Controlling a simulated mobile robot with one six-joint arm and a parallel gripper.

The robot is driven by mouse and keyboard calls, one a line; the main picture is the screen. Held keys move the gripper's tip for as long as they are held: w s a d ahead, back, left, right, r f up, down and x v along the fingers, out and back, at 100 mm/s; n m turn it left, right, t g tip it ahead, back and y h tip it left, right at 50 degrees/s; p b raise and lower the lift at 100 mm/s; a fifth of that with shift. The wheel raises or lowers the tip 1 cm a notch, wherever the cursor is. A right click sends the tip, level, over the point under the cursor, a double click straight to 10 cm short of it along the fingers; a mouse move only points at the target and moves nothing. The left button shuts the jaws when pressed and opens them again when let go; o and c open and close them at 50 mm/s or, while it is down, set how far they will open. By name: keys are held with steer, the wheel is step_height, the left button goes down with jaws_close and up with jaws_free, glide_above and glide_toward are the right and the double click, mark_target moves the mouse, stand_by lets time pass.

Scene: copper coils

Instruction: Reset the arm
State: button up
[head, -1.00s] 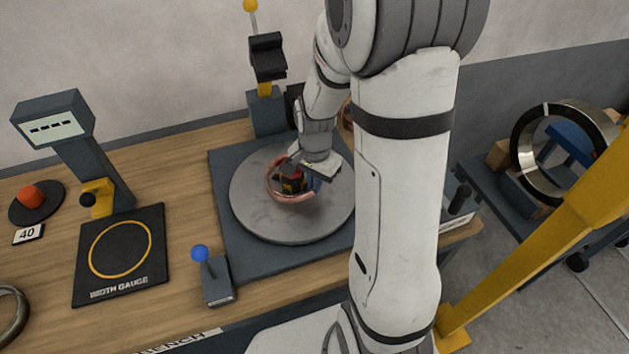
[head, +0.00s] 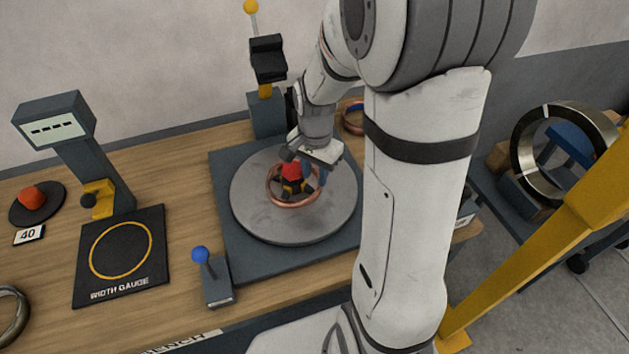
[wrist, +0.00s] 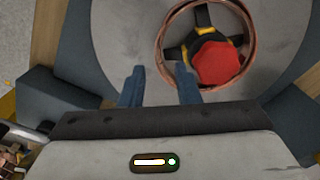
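My arm reaches over the bench to the round grey turntable (head: 250,210). My gripper (head: 300,160) is just above and behind the copper coil (head: 272,196), which lies on the turntable around a red-topped hub with dark and yellow arms (head: 290,172). The right finger's tip is by the near-left rim of the copper coil (wrist: 164,58) in that picture. Whether it touches the coil I cannot tell.
A post with a black head (head: 268,60) stands behind the turntable. A blue-knobbed lever (head: 200,254) is at its front left. The width gauge (head: 120,252) is to the left. Another copper ring (head: 352,118) lies behind. A yellow frame (head: 560,240) and a steel-banded coil (head: 525,150) stand right.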

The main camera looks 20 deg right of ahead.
steer(key=shift+r, duration=1.75)
steer(key=s+a+r+n+t, duration=0.2)
steer(key=s+r+n, duration=0.6)
steer(key=s, duration=0.5)
steer(key=shift+a+r+n+t, duration=0.15)
steer(key=shift+a+n+t, duration=0.15)
steer(key=shift+a+n, duration=0.65)
steer(key=shift+s+d+n, duration=0.1)
steer(key=shift+d+n, duration=0.15)
steer(key=shift+d, duration=0.05)
